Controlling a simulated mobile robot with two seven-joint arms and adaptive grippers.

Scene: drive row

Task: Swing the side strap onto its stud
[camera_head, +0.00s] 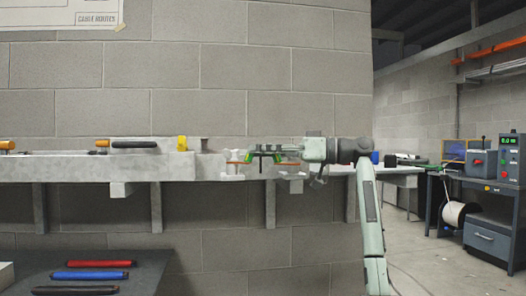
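My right gripper (252,151) reaches in from the right, its fingers pointing left just above the right part of the grey rail. It is too small to tell whether the fingers are open or shut. A thin orange strip (290,163), perhaps the side strap, shows just below the fingers. A dark piece with green edges (263,158) sits at the fingers and partly hides what is behind. I cannot tell whether the gripper touches the strip. A small pale fitting (232,177), perhaps the stud, stands at the left end of the orange. My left gripper is not in view.
The grey rail (80,168) runs along the block wall and carries a black handle (134,144) and a yellow block (182,143). A dark table (130,258) at lower left holds red, blue and black bars. A bench with instruments (480,180) stands far right.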

